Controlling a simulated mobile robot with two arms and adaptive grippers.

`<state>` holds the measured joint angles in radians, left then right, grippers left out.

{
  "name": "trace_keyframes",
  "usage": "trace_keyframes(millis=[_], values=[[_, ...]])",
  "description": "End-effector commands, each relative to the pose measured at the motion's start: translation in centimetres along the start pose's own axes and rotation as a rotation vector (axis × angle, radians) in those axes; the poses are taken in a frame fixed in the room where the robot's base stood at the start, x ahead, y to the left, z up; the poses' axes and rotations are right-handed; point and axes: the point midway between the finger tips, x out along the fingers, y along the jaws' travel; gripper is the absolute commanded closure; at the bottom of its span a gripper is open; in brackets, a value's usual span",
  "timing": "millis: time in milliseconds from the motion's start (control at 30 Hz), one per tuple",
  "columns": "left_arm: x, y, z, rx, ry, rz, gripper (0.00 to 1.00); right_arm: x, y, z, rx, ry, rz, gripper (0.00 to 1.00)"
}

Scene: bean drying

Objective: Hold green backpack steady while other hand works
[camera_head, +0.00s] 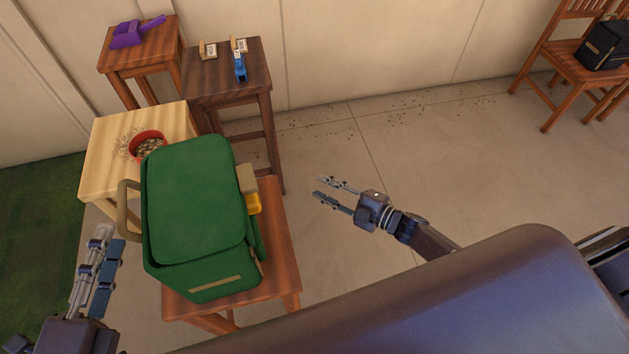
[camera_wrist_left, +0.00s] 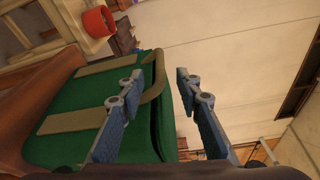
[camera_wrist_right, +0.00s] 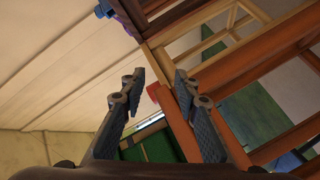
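My left gripper (camera_head: 110,240) is open to the left of the backpack. In the left wrist view the tan loop (camera_wrist_left: 155,85) shows between or behind the open fingers (camera_wrist_left: 160,73); I cannot tell its depth, and the fingers are not closed on it. My right gripper (camera_head: 328,190) is open and empty, right of the backpack and apart from it. The right wrist view shows its spread fingers (camera_wrist_right: 160,73).
A pale wooden table (camera_head: 95,165) behind the backpack holds a red bowl (camera_head: 148,135) of beans with loose beans around it. A dark table (camera_head: 225,90) holds small blue and tan items. A purple scoop (camera_head: 130,37) lies farther back. Open floor (camera_head: 400,160) lies right.

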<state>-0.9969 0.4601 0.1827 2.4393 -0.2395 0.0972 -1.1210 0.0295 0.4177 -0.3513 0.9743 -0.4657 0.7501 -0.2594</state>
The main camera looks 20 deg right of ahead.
Motion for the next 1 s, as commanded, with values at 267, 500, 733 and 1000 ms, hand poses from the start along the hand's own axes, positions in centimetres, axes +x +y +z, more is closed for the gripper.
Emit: trace_keyframes(millis=[267, 500, 733, 1000], values=[[0.0, 0.0, 0.0, 0.000, 0.000, 0.000, 0.68, -0.8, 8.5, -12.5, -0.479, 0.570, -0.005, 0.71], [0.0, 0.0, 0.0, 0.000, 0.000, 0.000, 0.68, -4.7, 9.5, -17.4, -0.702, 0.876, -0.055, 0.71], [0.6, 0.0, 0.0, -0.001, 0.001, -0.002, 0.68, -5.8, 9.4, -18.2, -0.746, 0.946, -0.070, 0.71], [3.9, -0.2, 0.0, 0.002, 0.001, -0.006, 0.68, -5.8, 9.5, -18.2, -0.743, 0.943, -0.069, 0.71]])
